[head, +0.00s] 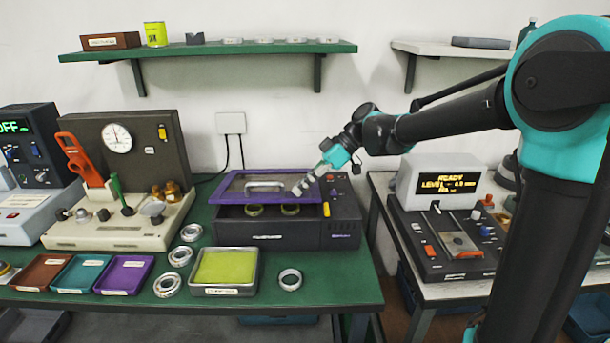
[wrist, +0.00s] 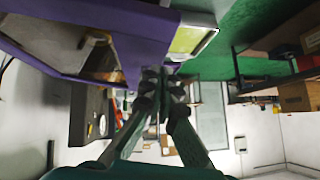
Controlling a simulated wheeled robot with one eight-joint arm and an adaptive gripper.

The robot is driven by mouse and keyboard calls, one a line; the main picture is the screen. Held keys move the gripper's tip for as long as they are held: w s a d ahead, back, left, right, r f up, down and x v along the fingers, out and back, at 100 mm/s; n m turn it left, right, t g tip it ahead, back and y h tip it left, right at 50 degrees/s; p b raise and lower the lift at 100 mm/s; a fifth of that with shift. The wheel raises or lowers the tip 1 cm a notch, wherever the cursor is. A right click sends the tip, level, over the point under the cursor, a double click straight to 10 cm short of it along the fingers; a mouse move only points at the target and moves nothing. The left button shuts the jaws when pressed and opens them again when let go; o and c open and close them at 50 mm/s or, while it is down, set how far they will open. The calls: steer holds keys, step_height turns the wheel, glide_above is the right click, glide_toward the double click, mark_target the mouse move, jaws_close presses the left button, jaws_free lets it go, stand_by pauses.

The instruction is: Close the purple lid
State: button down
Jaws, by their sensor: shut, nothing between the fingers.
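The purple lid (head: 236,199) has a purple frame, a see-through panel and a pale handle (head: 265,186). It stands partly raised over a dark box (head: 235,228) on the green table, with a gap at the front. Two rings (head: 255,210) show inside the box under it. In the wrist view the closed fingertips (wrist: 165,73) are close to the purple frame (wrist: 130,20).
A tray with a yellow-green pad (head: 224,292) stands in front of the box, with several loose metal rings (head: 290,279) around it. A gauge device (head: 100,215) stands left. A display device (head: 445,225) is on the right table. A green shelf (head: 210,52) hangs above.

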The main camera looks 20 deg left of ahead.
steer(key=shift+f, duration=0.25)
steer(key=shift+n+t+y, duration=0.3)
steer(key=shift+n+t, duration=0.2)
steer(key=shift+t, duration=0.4)
steer(key=f, duration=0.2)
steer(key=s+f, duration=0.1)
steer(key=f, duration=0.2)
steer(key=shift+s+d+f, duration=0.2)
steer(key=shift+d+f, duration=0.05)
steer(key=shift+f, duration=0.15)
steer(key=shift+s+d+f, duration=0.1)
steer(key=shift+d+f, duration=0.05)
steer(key=shift+f, duration=0.05)
